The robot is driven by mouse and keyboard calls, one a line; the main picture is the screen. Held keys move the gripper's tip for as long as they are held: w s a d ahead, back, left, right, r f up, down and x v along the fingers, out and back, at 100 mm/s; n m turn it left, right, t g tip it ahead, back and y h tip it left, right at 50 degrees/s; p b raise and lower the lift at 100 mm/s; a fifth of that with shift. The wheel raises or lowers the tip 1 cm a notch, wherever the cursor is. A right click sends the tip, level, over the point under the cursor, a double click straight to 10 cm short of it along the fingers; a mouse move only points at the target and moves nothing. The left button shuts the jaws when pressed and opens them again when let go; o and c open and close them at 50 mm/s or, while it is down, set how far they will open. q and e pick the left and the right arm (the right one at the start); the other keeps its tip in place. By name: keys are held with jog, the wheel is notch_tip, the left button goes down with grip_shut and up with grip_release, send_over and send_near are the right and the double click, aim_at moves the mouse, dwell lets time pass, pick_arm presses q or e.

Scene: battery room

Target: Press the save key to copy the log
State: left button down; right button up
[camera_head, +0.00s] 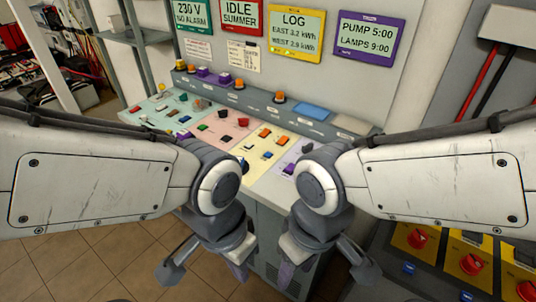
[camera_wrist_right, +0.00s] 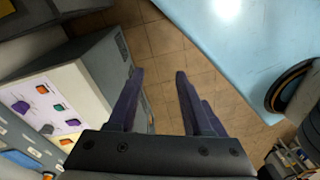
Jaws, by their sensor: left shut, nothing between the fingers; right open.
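The yellow LOG display (camera_head: 294,34) reads EAST 3.2 kWh and WEST 2.9 kWh. Below it, the sloped console has a pale yellow section (camera_head: 262,142) with orange, blue and dark keys. Key labels are too small to read, so I cannot tell which is the save key. My left gripper (camera_head: 238,272) points down in front of the console, shut and empty, apart from the keys. My right gripper (camera_head: 287,274) also hangs low in front of the console. In the right wrist view it (camera_wrist_right: 158,92) is open over the floor, with nothing between its fingers.
Displays for 230 V (camera_head: 193,14), IDLE SUMMER (camera_head: 240,17) and PUMP/LAMPS (camera_head: 368,37) hang above. A yellow panel with red knobs (camera_head: 472,264) stands at lower right. A light blue surface (camera_wrist_right: 245,45) shows in the wrist view. Tiled floor (camera_head: 125,262) is clear at lower left.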

grip_shut()
dwell(1.4)
